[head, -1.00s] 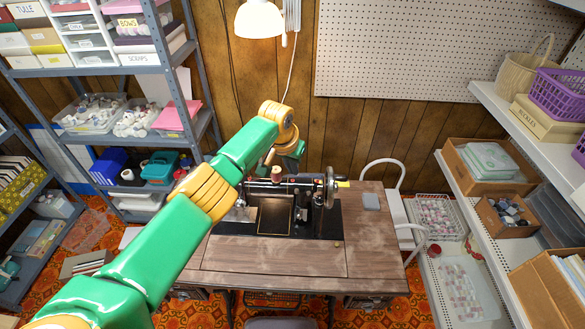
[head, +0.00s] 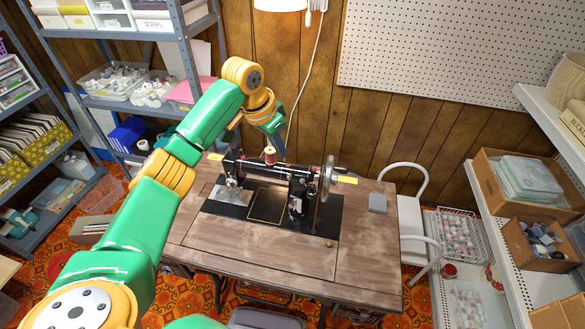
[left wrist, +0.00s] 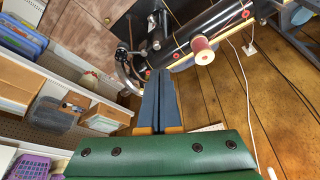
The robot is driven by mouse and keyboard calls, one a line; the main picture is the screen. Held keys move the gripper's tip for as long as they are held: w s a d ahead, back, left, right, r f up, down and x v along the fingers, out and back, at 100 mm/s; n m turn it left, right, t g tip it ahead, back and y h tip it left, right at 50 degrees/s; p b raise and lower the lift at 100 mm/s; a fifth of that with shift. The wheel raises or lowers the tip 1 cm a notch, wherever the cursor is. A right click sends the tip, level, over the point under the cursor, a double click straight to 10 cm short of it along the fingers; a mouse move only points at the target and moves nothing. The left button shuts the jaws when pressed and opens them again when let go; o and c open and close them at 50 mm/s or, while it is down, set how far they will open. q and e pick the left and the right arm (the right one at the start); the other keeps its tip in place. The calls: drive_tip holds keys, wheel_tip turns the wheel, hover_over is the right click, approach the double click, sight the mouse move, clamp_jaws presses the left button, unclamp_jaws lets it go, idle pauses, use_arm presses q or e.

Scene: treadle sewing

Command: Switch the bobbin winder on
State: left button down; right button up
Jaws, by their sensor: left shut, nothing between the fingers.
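The black sewing machine (head: 250,168) stands on the wooden treadle table (head: 230,249), with its silver handwheel (head: 327,178) at the right end. A reddish thread spool (head: 270,155) stands on top of its arm and also shows in the left wrist view (left wrist: 202,51). The bobbin winder is too small to make out surely near the handwheel (left wrist: 127,72). My left gripper (head: 281,154) is behind and above the machine's arm, to the right of the spool. Its blue fingers (left wrist: 158,46) are shut and empty, pointing toward the machine. My right gripper is out of view.
A lamp (head: 280,4) hangs above, in front of the wood-panelled wall. A grey box (head: 377,203) lies on the table's right side. A white chair (head: 408,225) stands right of the table, before shelves with boxes. The tabletop's front is clear.

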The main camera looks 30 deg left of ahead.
use_arm(q)
drive_tip(key=p, duration=0.1)
approach(297, 175)
drive_tip(key=x, duration=0.5)
drive_tip(key=shift+a+f, duration=0.1)
drive_tip(key=shift+f, duration=0.15)
drive_tip(key=shift+w+f, duration=0.15)
drive_tip(key=shift+f, duration=0.05)
